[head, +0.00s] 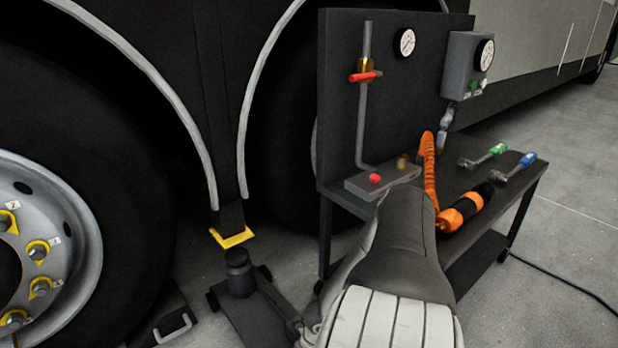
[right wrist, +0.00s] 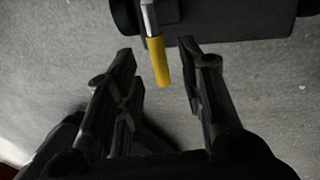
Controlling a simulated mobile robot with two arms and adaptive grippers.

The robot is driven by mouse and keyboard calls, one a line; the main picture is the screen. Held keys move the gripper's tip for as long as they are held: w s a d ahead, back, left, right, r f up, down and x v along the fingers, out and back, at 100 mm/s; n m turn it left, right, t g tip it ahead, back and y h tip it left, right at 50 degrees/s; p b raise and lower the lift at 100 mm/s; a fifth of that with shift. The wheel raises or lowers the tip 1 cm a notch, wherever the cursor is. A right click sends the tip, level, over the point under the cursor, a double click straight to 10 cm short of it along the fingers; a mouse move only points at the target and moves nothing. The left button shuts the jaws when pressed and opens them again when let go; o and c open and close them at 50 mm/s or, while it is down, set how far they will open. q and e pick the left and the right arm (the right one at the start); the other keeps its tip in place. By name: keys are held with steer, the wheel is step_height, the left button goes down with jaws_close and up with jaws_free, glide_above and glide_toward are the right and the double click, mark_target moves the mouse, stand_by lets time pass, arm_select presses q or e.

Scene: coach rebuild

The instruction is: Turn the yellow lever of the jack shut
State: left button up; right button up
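The dark jack (head: 240,275) stands on the floor under the bus, below a yellow bracket (head: 232,237). Its yellow lever is not visible in the head view. In the right wrist view the yellow lever (right wrist: 159,62) hangs from a metal stem on the dark jack body (right wrist: 225,20). My right gripper (right wrist: 159,50) is open. Its fingertips are apart on either side of the lever, with a gap on both sides; contact is not visible. In the head view my right arm hides the gripper. My left gripper is in neither view.
A dark bench (head: 490,215) with a gauge panel (head: 340,90), an orange-and-black tool (head: 466,207) and two small tools stands right of the jack. A bus wheel (head: 40,250) is at left. A wheel chock (head: 172,325) lies beside the jack.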

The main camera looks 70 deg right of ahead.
steer(key=w+v, duration=0.1)
steer(key=v, duration=0.8)
steer(key=shift+s+r, duration=0.45)
steer(key=shift+s, duration=0.05)
steer(key=shift+a, duration=0.1)
